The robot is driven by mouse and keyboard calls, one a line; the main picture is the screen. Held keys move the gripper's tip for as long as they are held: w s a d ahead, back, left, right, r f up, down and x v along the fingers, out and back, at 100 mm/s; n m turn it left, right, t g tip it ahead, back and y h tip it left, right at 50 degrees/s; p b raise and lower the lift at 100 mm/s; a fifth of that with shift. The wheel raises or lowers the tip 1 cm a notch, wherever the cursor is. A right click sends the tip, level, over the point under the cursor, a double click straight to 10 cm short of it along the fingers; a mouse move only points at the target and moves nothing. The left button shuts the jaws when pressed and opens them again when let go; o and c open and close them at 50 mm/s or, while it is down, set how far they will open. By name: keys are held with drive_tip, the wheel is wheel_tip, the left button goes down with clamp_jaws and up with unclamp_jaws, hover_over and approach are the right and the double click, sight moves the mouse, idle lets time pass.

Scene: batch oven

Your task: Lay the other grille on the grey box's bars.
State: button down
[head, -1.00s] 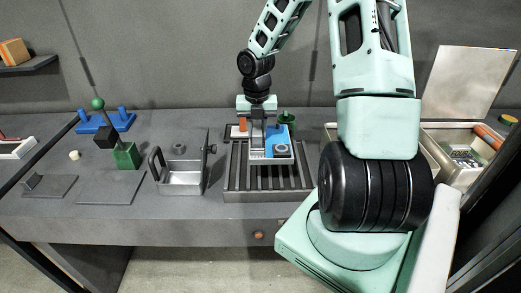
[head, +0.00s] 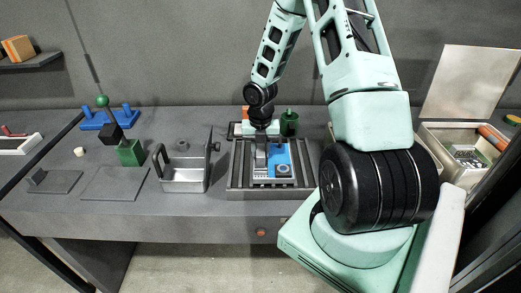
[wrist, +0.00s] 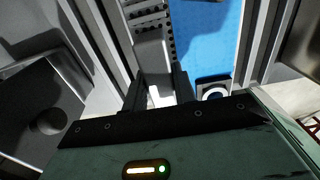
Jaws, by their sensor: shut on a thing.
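The grey box (head: 236,186) with parallel bars stands at the middle of the bench. My gripper (head: 260,178) is over it, fingers pointing down, shut on a light grey piece that looks like part of a grille (wrist: 152,52); dark holes show along it in the wrist view. A blue panel (head: 280,158) with a round grey fitting lies right beside the fingers, within the box's outline; it also shows in the wrist view (wrist: 200,35). I cannot tell whether the held piece touches the bars. Another perforated grey piece (head: 467,156) is in the open box at right.
A grey metal pan (head: 184,179) with upright handles stands left of the grey box. A green cylinder (head: 289,124) stands behind it. An open lidded box (head: 451,168) is at right. A green block (head: 130,152) and flat dark plates (head: 115,184) are at left.

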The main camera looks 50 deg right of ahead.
drive_tip(key=c, duration=1.1)
unclamp_jaws()
drive_tip(key=shift+f, duration=0.1)
wheel_tip(320, 180, up, 12)
drive_tip(key=s+a+r+m, duration=0.2)
drive_tip(key=a+m, duration=0.2)
drive_tip(key=a, duration=0.8)
drive_tip(key=s+a+r+m, duration=0.1)
drive_tip(key=a+r+m, duration=0.25)
drive_tip(key=a, duration=0.85)
drive_tip(key=s+a+m, duration=0.3)
drive_tip(key=s+a, duration=0.1)
drive_tip(key=s, duration=0.1)
drive_tip(key=s+a+r+m, duration=0.1)
drive_tip(key=s+a+m, duration=0.3)
drive_tip(key=s+a, duration=0.1)
drive_tip(key=s+a+r+m, duration=0.1)
drive_tip(key=s+a+m, duration=0.3)
drive_tip(key=s+a, duration=0.1)
drive_tip(key=shift+s+a+r+y, duration=0.15)
drive_tip(key=shift+s+y, duration=0.15)
drive_tip(key=shift+s, duration=0.4)
